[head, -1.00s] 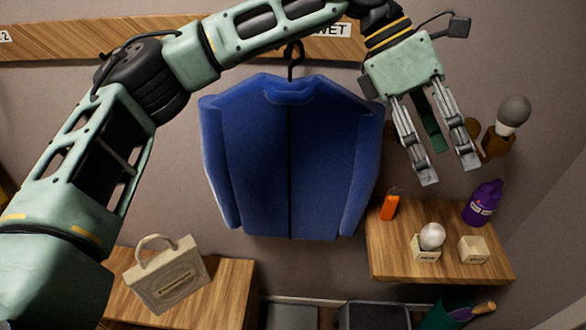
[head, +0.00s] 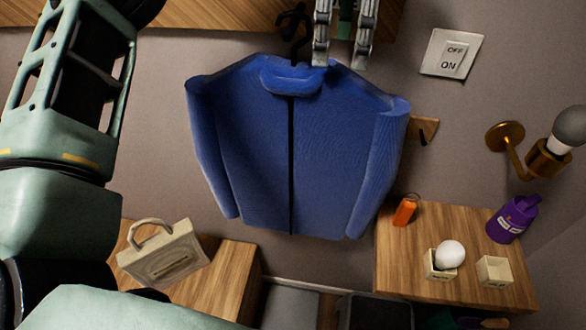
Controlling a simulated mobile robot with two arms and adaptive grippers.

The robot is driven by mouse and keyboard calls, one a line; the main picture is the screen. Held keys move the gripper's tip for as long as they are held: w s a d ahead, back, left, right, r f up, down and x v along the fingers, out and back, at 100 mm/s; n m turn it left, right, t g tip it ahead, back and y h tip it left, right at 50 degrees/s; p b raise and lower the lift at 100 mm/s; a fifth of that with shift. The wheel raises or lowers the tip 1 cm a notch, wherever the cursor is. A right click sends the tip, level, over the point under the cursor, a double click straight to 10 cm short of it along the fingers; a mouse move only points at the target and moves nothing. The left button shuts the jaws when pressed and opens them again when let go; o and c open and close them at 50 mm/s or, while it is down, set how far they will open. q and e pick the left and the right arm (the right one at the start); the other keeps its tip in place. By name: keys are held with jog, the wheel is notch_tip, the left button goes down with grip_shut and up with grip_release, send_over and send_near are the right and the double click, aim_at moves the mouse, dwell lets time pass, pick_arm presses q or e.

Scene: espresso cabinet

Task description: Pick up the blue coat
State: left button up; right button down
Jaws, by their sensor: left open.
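The blue coat (head: 293,150) hangs on the wall from a dark hook (head: 293,32) below a wooden board. It is upright, with a dark line down its front. My left gripper (head: 341,62) comes down from the top edge, fingers pointing down. Its fingertips are at the coat's collar and right shoulder, just right of the hook. The fingers are apart with nothing seen between them. I cannot tell whether they touch the coat. The gripper's upper part is cut off by the frame. My right gripper is not in view.
A wooden shelf (head: 400,262) at right holds an orange item (head: 404,212), a purple bottle (head: 512,218), a white bulb (head: 451,253) in a holder and an empty holder (head: 494,271). A beige bag (head: 163,254) is at lower left. A switch (head: 452,54) and wall lamp (head: 548,158) are right.

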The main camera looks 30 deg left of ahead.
aim_at(341, 67)
pick_arm(q)
notch_tip(341, 67, down, 3)
jog(key=shift+d+f, duration=0.1)
jog(key=shift+d, duration=0.05)
notch_tip(341, 67, down, 2)
jog(key=shift+f, duration=0.35)
jog(key=shift+w+f, duration=0.1)
jog(key=c, duration=1.1)
grip_shut()
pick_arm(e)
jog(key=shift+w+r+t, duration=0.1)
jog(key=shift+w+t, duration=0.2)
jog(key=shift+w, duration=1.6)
